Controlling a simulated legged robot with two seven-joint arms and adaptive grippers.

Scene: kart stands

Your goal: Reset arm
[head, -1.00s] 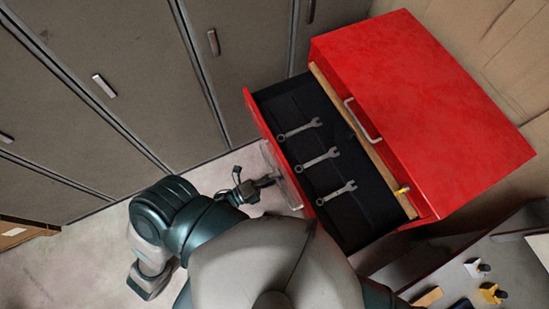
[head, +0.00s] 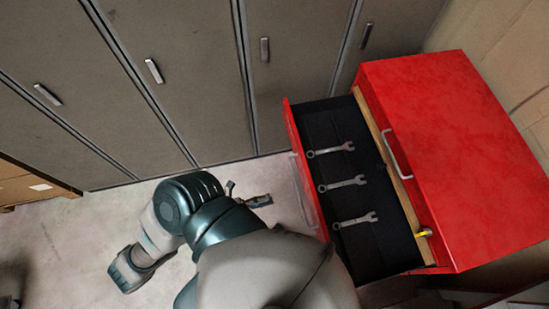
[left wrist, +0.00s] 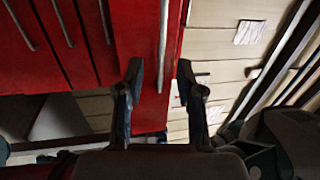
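My left gripper (head: 258,201) shows in the head view beyond my left arm, left of the open drawer and apart from it. In the left wrist view my left gripper (left wrist: 157,85) has its two fingers spread with nothing between them. Behind the fingers in that view are red drawer fronts (left wrist: 130,40) with long metal handles. My right gripper is not in view.
A red tool cabinet (head: 460,150) has its top drawer (head: 300,170) pulled open. Three wrenches (head: 344,184) lie in the black drawer. Grey lockers (head: 180,80) line the back. Pale floor (head: 80,235) is clear at the left.

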